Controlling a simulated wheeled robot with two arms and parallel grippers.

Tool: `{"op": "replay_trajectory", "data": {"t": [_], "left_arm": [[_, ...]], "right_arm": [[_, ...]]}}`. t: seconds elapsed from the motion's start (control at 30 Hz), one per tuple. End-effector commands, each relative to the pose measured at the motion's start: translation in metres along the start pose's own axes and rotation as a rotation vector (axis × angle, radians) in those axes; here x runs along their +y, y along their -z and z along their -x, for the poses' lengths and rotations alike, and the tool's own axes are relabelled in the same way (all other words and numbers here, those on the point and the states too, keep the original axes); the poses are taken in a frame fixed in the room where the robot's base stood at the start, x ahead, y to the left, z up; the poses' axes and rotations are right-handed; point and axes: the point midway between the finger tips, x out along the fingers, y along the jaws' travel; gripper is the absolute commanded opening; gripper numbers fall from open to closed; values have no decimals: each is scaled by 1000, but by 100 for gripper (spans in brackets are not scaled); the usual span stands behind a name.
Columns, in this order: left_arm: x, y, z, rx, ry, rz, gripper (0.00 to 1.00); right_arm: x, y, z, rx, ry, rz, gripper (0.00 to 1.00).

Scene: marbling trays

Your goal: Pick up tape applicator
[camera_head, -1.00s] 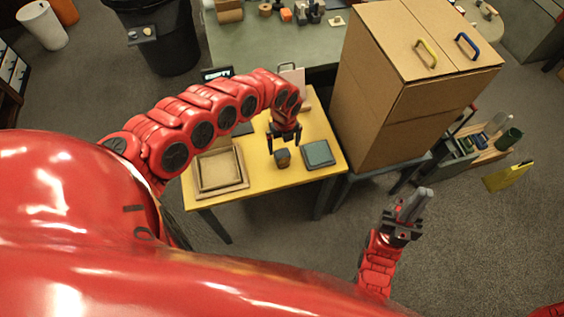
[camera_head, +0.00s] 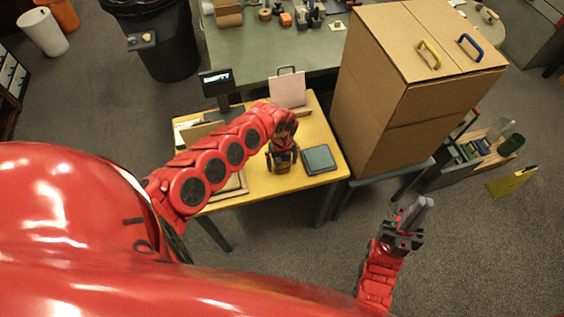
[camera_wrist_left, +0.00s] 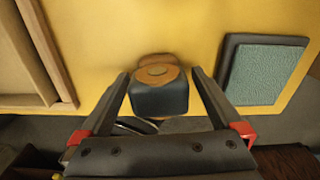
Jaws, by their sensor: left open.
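A small dark blue-grey block with a tan wooden top, which I take for the tape applicator (camera_wrist_left: 160,96), stands on the yellow table (camera_head: 315,118) near its front edge. In the head view it is mostly hidden by my left gripper (camera_head: 283,161). My left gripper is open over it. In the left wrist view the two fingers (camera_wrist_left: 160,95) lie on either side of the block, with a gap visible on each side. My right gripper (camera_head: 414,214) is over the floor at the right, away from the table. Its grey fingers look close together, but their gap is unclear.
A blue-green pad (camera_head: 319,159) with a dark rim lies just right of the block. A wooden frame tray (camera_wrist_left: 42,60) is to the left, partly behind my arm. A small display (camera_head: 217,81) and a pinkish board (camera_head: 287,90) stand behind. A large cardboard box (camera_head: 385,110) stands right.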

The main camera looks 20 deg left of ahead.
Motion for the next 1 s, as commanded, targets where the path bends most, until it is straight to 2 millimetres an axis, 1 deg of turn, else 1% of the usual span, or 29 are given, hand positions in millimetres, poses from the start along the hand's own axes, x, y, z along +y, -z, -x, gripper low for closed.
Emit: {"op": "replay_trajectory", "data": {"t": [0.2, 0.23, 0.73, 0.77, 1.0], "left_arm": [[0, 0, -1, -1, 0, 0, 100], [0, 0, -1, -1, 0, 0, 96], [0, -1, 0, -1, 0, 1, 6], [0, -1, 0, -1, 0, 1, 5], [0, -1, 0, -2, 1, 1, 5]], "right_arm": [[0, 0, 0, 0, 0, 0, 0], [0, 0, 0, 0, 0, 0, 0], [0, 0, 0, 0, 0, 0, 0], [0, 0, 0, 0, 0, 0, 0], [0, 0, 0, 0, 0, 0, 0]]}}
